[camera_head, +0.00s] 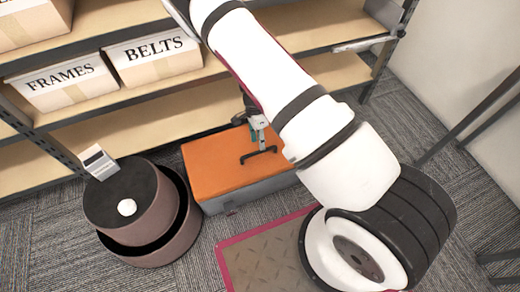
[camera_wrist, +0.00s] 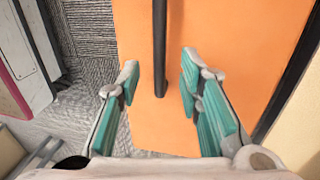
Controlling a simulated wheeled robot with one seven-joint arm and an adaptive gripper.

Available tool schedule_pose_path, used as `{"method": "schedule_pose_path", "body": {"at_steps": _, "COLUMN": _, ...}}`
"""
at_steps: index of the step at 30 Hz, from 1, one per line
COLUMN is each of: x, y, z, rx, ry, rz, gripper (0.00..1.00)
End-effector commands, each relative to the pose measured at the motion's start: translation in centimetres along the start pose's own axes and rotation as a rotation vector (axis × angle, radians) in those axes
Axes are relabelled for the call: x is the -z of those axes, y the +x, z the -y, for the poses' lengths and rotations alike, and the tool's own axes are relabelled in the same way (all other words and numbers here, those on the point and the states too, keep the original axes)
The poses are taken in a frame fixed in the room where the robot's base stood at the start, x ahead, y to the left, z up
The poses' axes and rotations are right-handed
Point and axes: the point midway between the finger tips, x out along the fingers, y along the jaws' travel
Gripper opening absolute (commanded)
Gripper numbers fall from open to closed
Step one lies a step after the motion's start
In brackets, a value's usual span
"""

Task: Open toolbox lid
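The toolbox has an orange lid (camera_head: 215,163) and a grey body (camera_head: 245,195). It rests on the carpet in front of the shelves, and its lid lies closed. A black bar handle (camera_head: 262,155) stands on the lid. My gripper (camera_head: 257,130) is above the handle, pointing down. In the wrist view my gripper (camera_wrist: 159,68) is open, with one green-padded finger on each side of the black handle (camera_wrist: 159,45). Visible gaps separate both fingers from the handle. The orange lid (camera_wrist: 230,60) fills the middle of that view. My arm hides the toolbox's right end.
Shelves (camera_head: 130,115) with boxes marked FRAMES (camera_head: 65,85) and BELTS (camera_head: 155,58) stand behind. A round brown stand (camera_head: 140,215) with a small white object (camera_head: 127,207) is at the left. A red-edged metal plate (camera_head: 265,255) lies in front of the toolbox.

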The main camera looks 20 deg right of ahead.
Motion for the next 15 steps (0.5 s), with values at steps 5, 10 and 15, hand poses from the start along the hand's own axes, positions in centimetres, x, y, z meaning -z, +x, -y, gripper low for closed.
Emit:
{"method": "schedule_pose_path", "body": {"at_steps": 5, "x": 0.0, "y": 2.9, "z": 0.1, "rx": 0.000, "ry": -0.001, "rz": -0.001, "gripper": 0.33}}
{"method": "schedule_pose_path", "body": {"at_steps": 10, "x": 0.0, "y": 4.2, "z": 0.0, "rx": 0.000, "ry": 0.000, "rz": 0.000, "gripper": 0.33}}
{"method": "schedule_pose_path", "body": {"at_steps": 15, "x": 0.0, "y": 4.4, "z": 0.0, "rx": 0.001, "ry": 0.000, "rz": 0.000, "gripper": 0.33}}
